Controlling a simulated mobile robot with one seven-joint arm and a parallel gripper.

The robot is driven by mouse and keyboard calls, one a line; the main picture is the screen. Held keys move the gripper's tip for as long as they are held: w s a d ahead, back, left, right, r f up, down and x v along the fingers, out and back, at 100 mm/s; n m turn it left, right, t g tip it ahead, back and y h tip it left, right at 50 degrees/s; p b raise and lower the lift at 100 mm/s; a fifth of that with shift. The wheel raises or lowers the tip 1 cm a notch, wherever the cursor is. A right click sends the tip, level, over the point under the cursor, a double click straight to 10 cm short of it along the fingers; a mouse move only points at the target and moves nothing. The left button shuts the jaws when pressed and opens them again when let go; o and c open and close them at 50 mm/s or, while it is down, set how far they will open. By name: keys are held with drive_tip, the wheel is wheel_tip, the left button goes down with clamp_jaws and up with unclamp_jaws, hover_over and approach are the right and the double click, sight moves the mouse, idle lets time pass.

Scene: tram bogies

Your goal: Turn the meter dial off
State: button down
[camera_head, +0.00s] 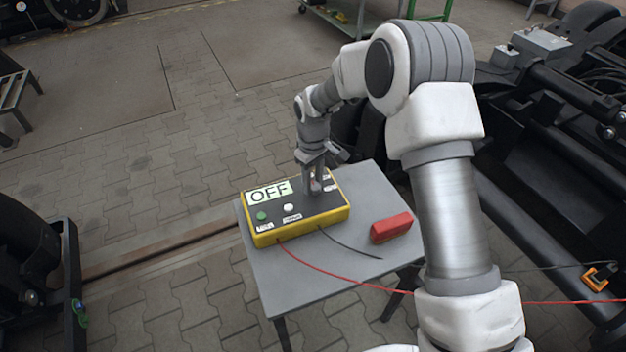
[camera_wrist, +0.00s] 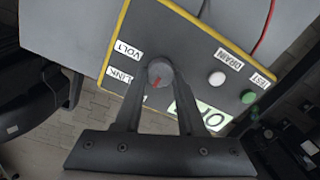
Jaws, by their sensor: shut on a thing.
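The meter (camera_head: 300,217) is a yellow box with a dark top, lying on a small grey table. Its display (camera_head: 269,192) reads OFF in the head view. The grey dial (camera_wrist: 160,72) with a red mark shows in the wrist view, near the VOLT and LINK labels. My gripper (camera_wrist: 157,80) comes down over the dial with a finger on each side and is shut on it. In the head view my gripper (camera_head: 315,185) hides most of the dial. A white button (camera_wrist: 217,79) and a green button (camera_wrist: 248,97) are beside it on the panel.
The grey table (camera_head: 290,285) also bears a red block (camera_head: 391,228) right of the meter. A red cable (camera_head: 335,274) and a black cable run from the meter's front. Black bogies stand left and right. Paved floor is clear behind the table.

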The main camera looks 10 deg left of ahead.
sight(313, 184)
drive_tip(key=c, duration=0.5)
unclamp_jaws()
wheel_tip(313, 184, up, 18)
drive_tip(key=p, duration=0.4)
drive_tip(key=shift+f, duration=0.25)
